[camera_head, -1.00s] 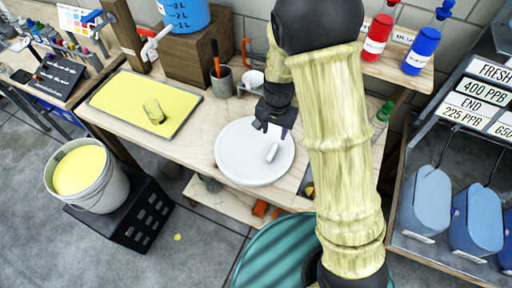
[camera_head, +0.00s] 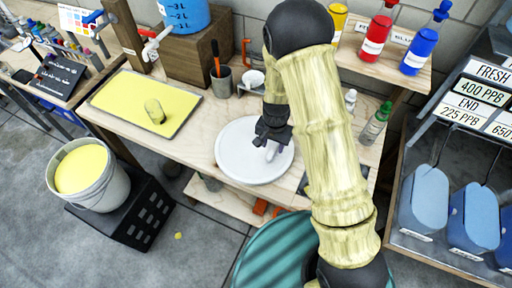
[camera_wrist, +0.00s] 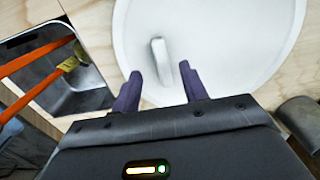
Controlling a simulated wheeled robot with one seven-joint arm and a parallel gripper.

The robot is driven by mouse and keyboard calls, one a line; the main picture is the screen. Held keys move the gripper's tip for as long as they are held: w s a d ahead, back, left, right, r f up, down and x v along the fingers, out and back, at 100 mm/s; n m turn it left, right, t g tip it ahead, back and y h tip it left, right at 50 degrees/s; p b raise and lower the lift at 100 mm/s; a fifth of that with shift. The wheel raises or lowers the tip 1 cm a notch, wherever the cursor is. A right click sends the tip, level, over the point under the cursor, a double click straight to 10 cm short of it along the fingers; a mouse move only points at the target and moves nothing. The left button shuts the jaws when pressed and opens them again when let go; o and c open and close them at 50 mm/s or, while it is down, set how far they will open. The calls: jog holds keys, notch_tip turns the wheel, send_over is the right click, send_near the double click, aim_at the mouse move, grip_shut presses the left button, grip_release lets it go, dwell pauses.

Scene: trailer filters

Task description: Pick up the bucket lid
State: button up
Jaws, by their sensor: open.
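The bucket lid (camera_head: 232,160) is a round white disc with a raised bar handle at its middle. It lies flat on the wooden workbench, near its front edge. It also shows in the wrist view (camera_wrist: 225,45), with the handle (camera_wrist: 160,60) standing up from it. My gripper (camera_head: 268,148) is over the lid in the head view and hides part of the handle. In the wrist view its two dark fingers (camera_wrist: 160,88) are apart and empty, with the handle just beyond and between their tips. I cannot tell the exact height above the lid.
A yellow tray (camera_head: 115,100) with a clear glass (camera_head: 154,111) lies left of the lid. A bucket of yellow liquid (camera_head: 92,175) stands on a black crate (camera_head: 140,215). A grey cup (camera_head: 221,80) holds a tool behind. Bottles (camera_head: 375,125) stand to the right.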

aim_at(272, 151)
jog(key=shift+w+f+p, duration=0.2)
jog(key=shift+f+p, duration=0.1)
jog(key=shift+f, duration=0.85)
jog(key=shift+w+f+p, duration=0.2)
jog(key=shift+f+p, duration=0.1)
jog(key=shift+f, duration=0.8)
grip_shut()
jog(key=shift+r, duration=0.1)
notch_tip(272, 151, up, 10)
jog(key=b, duration=0.1)
